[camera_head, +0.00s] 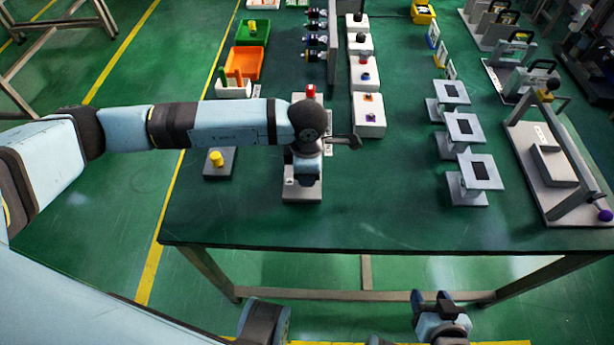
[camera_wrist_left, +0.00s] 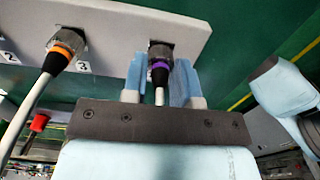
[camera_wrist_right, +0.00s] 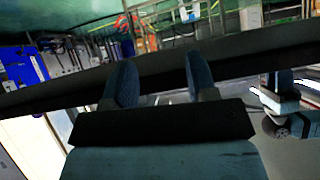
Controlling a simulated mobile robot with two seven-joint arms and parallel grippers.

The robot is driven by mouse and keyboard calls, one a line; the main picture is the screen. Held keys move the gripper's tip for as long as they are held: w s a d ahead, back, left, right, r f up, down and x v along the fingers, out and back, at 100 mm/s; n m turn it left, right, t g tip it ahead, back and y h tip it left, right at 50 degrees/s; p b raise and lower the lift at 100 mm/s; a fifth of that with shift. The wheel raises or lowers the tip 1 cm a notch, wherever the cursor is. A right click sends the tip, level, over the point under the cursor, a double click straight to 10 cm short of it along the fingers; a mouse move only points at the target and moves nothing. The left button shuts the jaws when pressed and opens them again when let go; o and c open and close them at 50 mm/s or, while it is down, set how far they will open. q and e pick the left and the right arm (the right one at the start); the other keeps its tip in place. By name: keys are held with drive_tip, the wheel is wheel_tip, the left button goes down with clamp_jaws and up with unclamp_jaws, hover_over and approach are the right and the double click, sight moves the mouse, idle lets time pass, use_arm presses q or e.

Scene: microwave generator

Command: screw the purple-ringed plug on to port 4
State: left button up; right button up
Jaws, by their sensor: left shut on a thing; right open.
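The purple-ringed plug (camera_wrist_left: 159,70) sits at a metal port (camera_wrist_left: 161,50) on the light grey panel (camera_wrist_left: 125,22) in the left wrist view. Its front is against the port and its pale cable hangs down. My left gripper (camera_wrist_left: 158,82) is shut on this plug, with a blue finger on each side. No number shows by this port; the port to its left has the label 3 (camera_wrist_left: 83,67). How far the plug is screwed on cannot be told. My right gripper (camera_head: 431,297) is open and empty, low in front of the table; its fingers also show in the right wrist view (camera_wrist_right: 158,82).
An orange-ringed plug (camera_wrist_left: 62,50) is on the port beside label 3, close on the left. In the head view, my left arm crosses above the green table (camera_head: 270,222). Grey stands (camera_head: 480,172) and a white block row (camera_head: 368,110) are farther right. The table's front is clear.

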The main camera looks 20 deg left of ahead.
use_arm(q)
drive_tip(key=shift+w+f+m+b, duration=0.1)
drive_tip(key=shift+f+m+b, duration=0.05)
drive_tip(key=shift+m+b, duration=1.05)
drive_tip(key=shift+m, duration=0.2)
drive_tip(key=shift+m+b, duration=0.45)
drive_tip(key=shift+m, duration=0.15)
drive_tip(key=shift+r, duration=0.2)
use_arm(e)
drive_tip(key=shift+w+a+f+t, duration=0.15)
drive_tip(key=shift+f+t, duration=0.15)
drive_tip(key=shift+f, duration=0.2)
use_arm(q)
drive_tip(key=o, duration=0.9)
drive_tip(key=shift+o, duration=0.2)
use_arm(e)
drive_tip(key=shift+f, duration=0.3)
